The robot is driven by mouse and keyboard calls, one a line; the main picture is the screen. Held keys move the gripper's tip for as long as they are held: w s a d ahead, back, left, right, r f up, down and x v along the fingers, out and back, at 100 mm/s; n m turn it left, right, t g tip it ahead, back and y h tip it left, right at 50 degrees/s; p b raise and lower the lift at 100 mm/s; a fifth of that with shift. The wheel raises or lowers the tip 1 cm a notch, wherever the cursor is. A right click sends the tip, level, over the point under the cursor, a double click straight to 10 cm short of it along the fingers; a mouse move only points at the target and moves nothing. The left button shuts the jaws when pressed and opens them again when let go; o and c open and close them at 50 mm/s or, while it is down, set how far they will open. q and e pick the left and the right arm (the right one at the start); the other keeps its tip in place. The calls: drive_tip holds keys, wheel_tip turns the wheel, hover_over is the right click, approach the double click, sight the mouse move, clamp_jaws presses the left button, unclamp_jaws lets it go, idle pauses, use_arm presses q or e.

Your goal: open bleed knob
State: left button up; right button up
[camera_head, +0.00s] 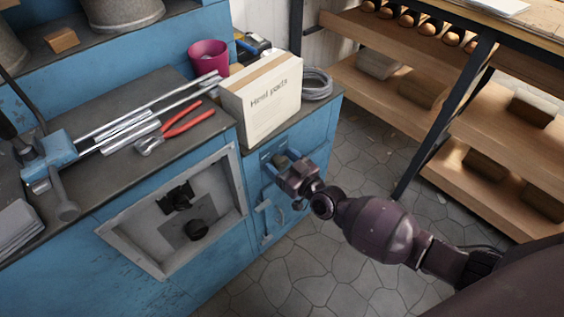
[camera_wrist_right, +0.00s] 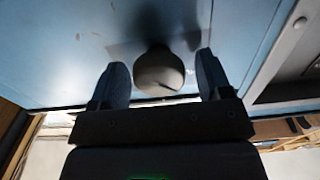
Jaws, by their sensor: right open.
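A rounded grey knob (camera_wrist_right: 160,71) stands out from a blue panel (camera_wrist_right: 70,50) in the right wrist view. My right gripper (camera_wrist_right: 161,74) is open, with one finger on each side of the knob. A gap shows between each finger and the knob, so it is not gripped. In the head view my right gripper (camera_head: 284,172) is at the blue cabinet front, below the heel pads box. It hides most of the knob there. I cannot read any label on the knob. My left gripper is not in view.
The "Heel pads" box (camera_head: 262,101) stands on the bench edge above my right gripper. A framed recess (camera_head: 217,173) with dark fittings is to the left. A blue handle (camera_head: 265,212) is just below the gripper. Wooden shelves (camera_head: 405,100) stand right; tiled floor lies between.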

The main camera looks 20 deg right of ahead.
drive_tip(key=c, duration=0.9)
